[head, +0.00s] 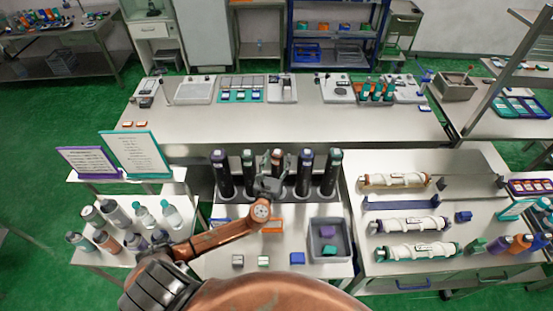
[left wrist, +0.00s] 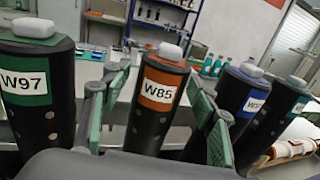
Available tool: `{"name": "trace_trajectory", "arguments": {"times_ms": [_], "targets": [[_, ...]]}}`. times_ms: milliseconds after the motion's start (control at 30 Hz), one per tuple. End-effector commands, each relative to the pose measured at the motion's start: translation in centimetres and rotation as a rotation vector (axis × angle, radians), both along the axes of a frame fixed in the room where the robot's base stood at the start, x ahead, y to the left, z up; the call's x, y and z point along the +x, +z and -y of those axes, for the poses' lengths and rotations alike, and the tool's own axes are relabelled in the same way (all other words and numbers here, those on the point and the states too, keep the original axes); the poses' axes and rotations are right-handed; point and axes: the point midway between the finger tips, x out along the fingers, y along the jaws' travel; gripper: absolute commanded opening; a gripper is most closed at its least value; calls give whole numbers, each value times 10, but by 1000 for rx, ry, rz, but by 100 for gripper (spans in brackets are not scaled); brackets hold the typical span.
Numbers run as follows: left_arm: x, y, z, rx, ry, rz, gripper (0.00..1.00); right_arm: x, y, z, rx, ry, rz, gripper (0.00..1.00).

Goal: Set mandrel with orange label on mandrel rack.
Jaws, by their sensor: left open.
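The mandrel with the orange label (head: 277,158) stands upright in the middle of a row of black mandrels. The left wrist view shows its orange band marked W85 (left wrist: 158,88) and a pale cap on top. My left gripper (head: 268,184) is open in front of it. In the left wrist view the mandrel appears between the open green-padded fingers (left wrist: 155,118), with no clear contact. The mandrels' grey base (head: 293,197), which may be the mandrel rack, shows partly; my gripper hides the orange mandrel's foot. My right gripper is not in view.
Neighbouring mandrels stand close: green W97 (left wrist: 30,95) at left and a blue-labelled one (left wrist: 240,95) at right. A grey bin (head: 329,252) with small blocks sits at front right. Bottles (head: 120,213) stand on the left table. White rollers (head: 415,225) lie on the right table.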

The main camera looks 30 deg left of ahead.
Motion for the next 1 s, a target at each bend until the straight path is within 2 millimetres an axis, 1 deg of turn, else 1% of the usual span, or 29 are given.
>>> {"name": "trace_trajectory", "arguments": {"times_ms": [200,267,367,600,700,833,1000], "targets": [[0,4,0,0,0,1,54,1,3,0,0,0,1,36],[-6,1,1,0,0,-1,54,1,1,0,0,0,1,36],[-20,0,6,-3,-1,-2,54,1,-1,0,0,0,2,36],[-69,0,21,-3,-1,-2,54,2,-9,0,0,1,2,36],[-87,1,26,-2,0,-1,54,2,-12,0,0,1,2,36],[-104,1,31,-2,0,-2,54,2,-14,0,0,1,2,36],[-115,2,34,0,0,0,54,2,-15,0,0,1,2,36]]}}
